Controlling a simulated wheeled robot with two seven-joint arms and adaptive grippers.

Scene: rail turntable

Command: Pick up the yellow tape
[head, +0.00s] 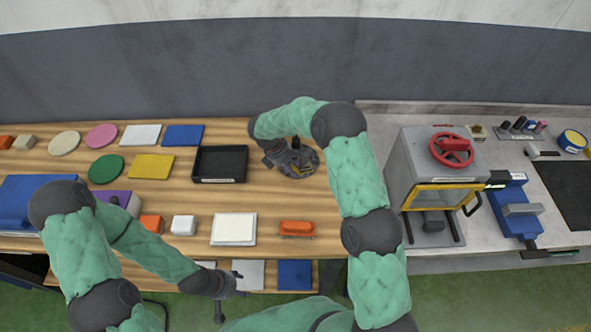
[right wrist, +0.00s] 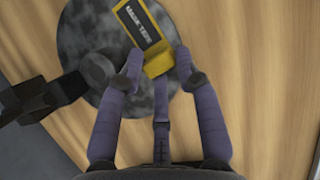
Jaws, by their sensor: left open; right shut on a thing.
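The yellow tape (right wrist: 150,28) is a yellow piece with a black label bearing white print, at the top of the right wrist view. My right gripper (right wrist: 158,66) is shut on its near end, with fingers at both sides. The tape is over the dark grey round turntable (right wrist: 75,45); I cannot tell whether it touches it. In the head view, my right gripper (head: 281,161) is at the turntable (head: 313,160), and the tape is small and partly hidden there. My left gripper (head: 239,284) is open and empty near the table's front edge.
A black tray (head: 220,163) stands left of the turntable. An orange block (head: 297,228) and a white square (head: 233,229) lie in front. A grey machine with a red wheel (head: 451,150) stands on the right counter. Colored discs and plates cover the left.

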